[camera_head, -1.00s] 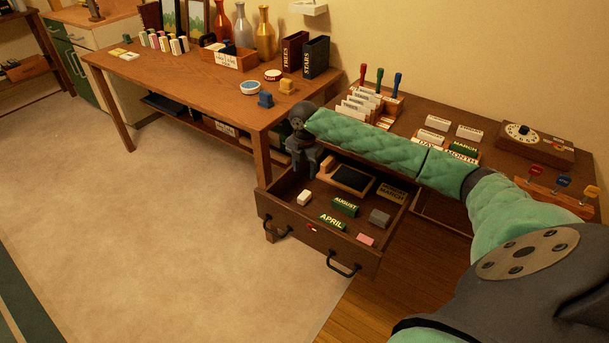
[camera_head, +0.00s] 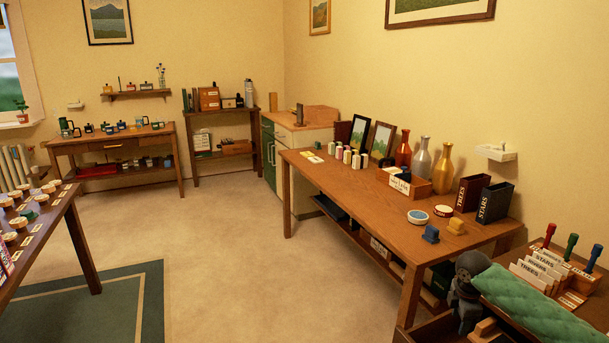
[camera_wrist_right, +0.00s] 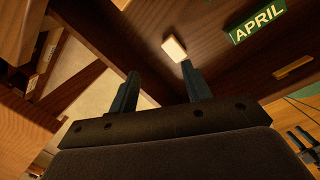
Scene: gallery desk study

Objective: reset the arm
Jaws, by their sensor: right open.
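My right arm (camera_head: 540,308) in its green quilted sleeve comes in at the lower right corner of the head view. My right gripper (camera_head: 466,318) points down over the open desk drawer (camera_head: 422,332), partly cut off by the bottom edge. In the right wrist view its two dark fingers (camera_wrist_right: 162,88) stand apart with nothing between them. A small white block (camera_wrist_right: 174,47) shows just beyond the fingertips, and a green APRIL block (camera_wrist_right: 258,21) lies further right. I cannot tell whether a finger touches the white block. My left gripper is not in view.
A long wooden table (camera_head: 330,188) stands left of the drawer, with vases, a blue block (camera_head: 431,234) and dark STARS box (camera_head: 494,203). A card rack (camera_head: 548,272) with coloured handles sits beside my right arm. The carpet (camera_head: 230,260) in the middle is clear.

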